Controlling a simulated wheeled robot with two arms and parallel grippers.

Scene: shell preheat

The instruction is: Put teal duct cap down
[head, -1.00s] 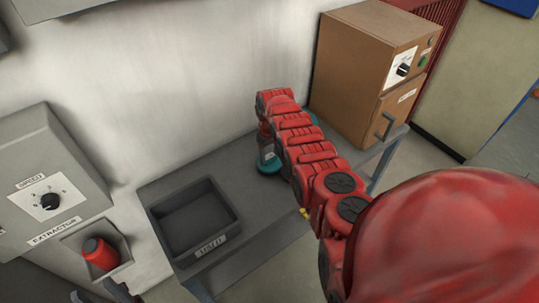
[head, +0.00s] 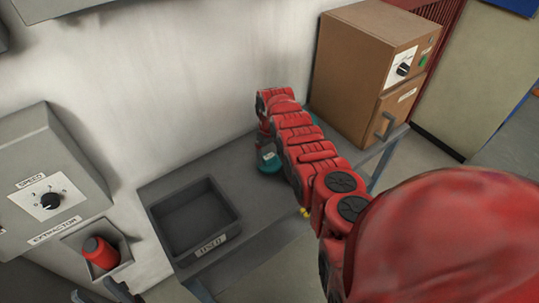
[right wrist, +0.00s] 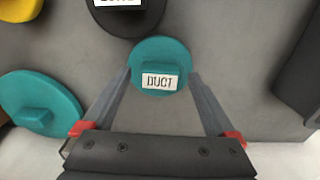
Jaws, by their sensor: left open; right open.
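The teal duct cap (right wrist: 160,52), a round disc with a raised block labelled DUCT, lies on the grey table top in the right wrist view. In the head view the labelled teal cap (head: 268,163) is partly hidden by my right arm. My right gripper (right wrist: 160,80) is open, with one fingertip on each side of the cap's block. I cannot tell whether the fingers touch it. My left gripper (head: 100,294) is open and empty at the bottom left of the head view, partly cut off.
A second teal disc (right wrist: 42,103), a black labelled disc (right wrist: 128,18) and a yellow piece (right wrist: 18,8) lie close by. A dark open tray (head: 195,218) stands on the table's left part. A brown cabinet (head: 350,75) stands at its right end. A grey extractor box (head: 45,180) is at left.

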